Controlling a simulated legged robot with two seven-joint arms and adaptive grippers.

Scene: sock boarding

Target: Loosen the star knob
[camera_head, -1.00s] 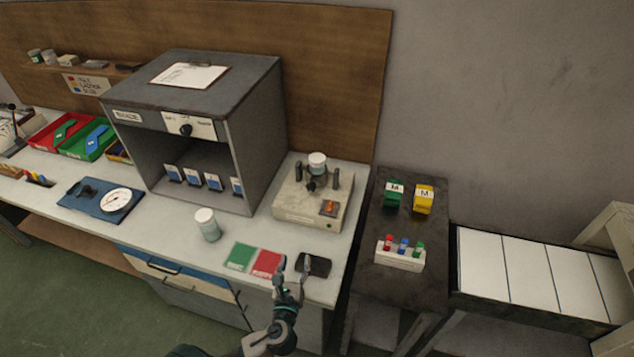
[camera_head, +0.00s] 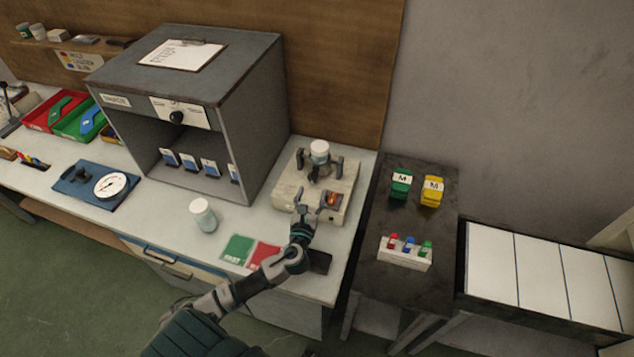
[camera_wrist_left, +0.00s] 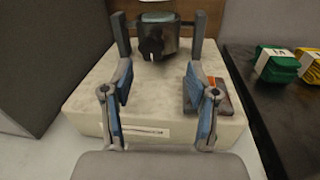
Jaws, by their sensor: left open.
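The dark star knob (camera_head: 313,174) sits on the front of the clamp fixture on a pale block (camera_head: 286,189). In the left wrist view the knob (camera_wrist_left: 151,47) shows at top centre, between two dark uprights and below a round jar-like top (camera_wrist_left: 158,18). My left gripper (camera_head: 309,203) is open and empty over the block's front part. In the wrist view its two blue-padded fingers (camera_wrist_left: 158,82) stand apart, short of the knob and not touching it. My right gripper is not in view.
A grey cabinet (camera_head: 262,125) stands left of the block. A white-lidded jar (camera_head: 203,215) and green and red cards (camera_head: 238,249) lie on the bench in front. An orange-lit switch (camera_head: 333,199) is on the block's right. A dark side table (camera_head: 376,225) stands to the right.

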